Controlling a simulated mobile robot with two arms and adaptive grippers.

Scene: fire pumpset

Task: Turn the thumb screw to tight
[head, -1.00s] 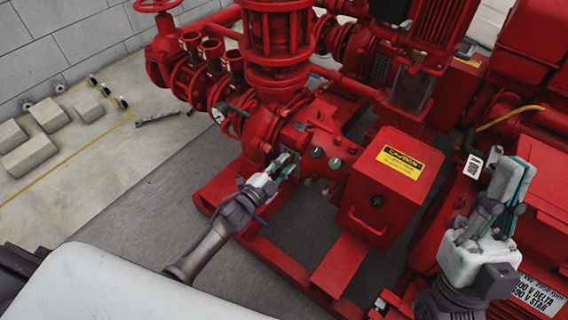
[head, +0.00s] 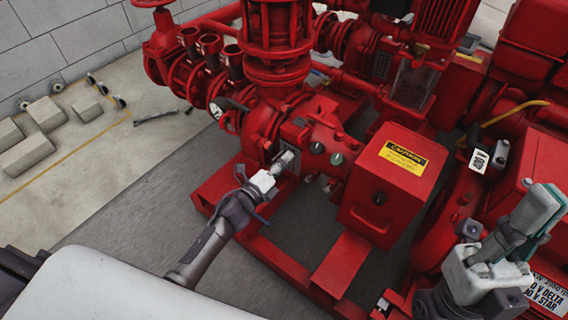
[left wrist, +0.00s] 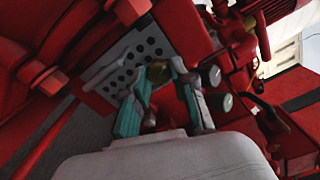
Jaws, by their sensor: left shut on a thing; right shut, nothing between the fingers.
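My left gripper (head: 285,160) reaches the front of the red pump in the head view, at a grey plate beside the round plugs. In the left wrist view its teal-padded fingers (left wrist: 160,76) close on a small brass-coloured knob, which I take to be the thumb screw (left wrist: 158,72). In the head view the screw is hidden behind the gripper. How tight it is cannot be told. My right gripper (head: 547,210) is shut and empty, in front of the red machinery at the right.
A red box with a yellow caution label (head: 403,156) stands right of my left gripper. Round plugs (head: 317,148) sit close beside it. A perforated grey plate (left wrist: 135,62) lies behind the fingers. Red frame beams (head: 340,264) run below.

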